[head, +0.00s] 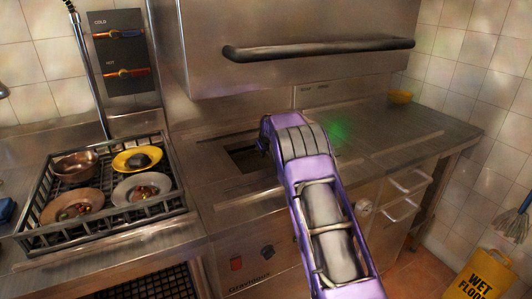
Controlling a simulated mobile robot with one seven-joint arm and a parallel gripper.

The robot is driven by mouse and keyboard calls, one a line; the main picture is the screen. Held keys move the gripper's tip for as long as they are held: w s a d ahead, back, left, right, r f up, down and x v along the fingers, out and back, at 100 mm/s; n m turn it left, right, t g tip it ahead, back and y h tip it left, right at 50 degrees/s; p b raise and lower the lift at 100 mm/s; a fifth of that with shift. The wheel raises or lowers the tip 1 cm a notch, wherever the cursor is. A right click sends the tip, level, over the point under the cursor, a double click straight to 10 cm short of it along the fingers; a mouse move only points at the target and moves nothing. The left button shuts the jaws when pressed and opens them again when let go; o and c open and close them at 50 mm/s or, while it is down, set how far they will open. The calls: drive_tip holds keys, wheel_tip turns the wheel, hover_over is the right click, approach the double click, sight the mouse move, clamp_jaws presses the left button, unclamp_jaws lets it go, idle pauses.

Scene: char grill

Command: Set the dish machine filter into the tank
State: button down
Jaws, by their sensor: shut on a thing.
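The tank (242,157) is a dark rectangular opening in the steel counter under the raised hood of the dish machine, seen in the head view near the middle. My purple arm reaches up from the lower right, and its far end bends down at the right edge of this opening. The arm hides the right part of the opening. My gripper is hidden behind or below the arm's end, so its fingers do not show. I cannot make out the filter; anything in the gripper is hidden too.
A dish rack (108,213) with plates and a copper bowl (76,164) stands left of the tank. The hood's bar handle (320,48) hangs above. A wet-floor sign (483,277) stands lower right.

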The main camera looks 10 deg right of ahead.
drive_tip(key=shift+f+b, duration=0.3)
drive_tip(key=shift+f, duration=0.1)
drive_tip(key=c, duration=0.8)
unclamp_jaws()
drive_tip(key=shift+o, duration=0.2)
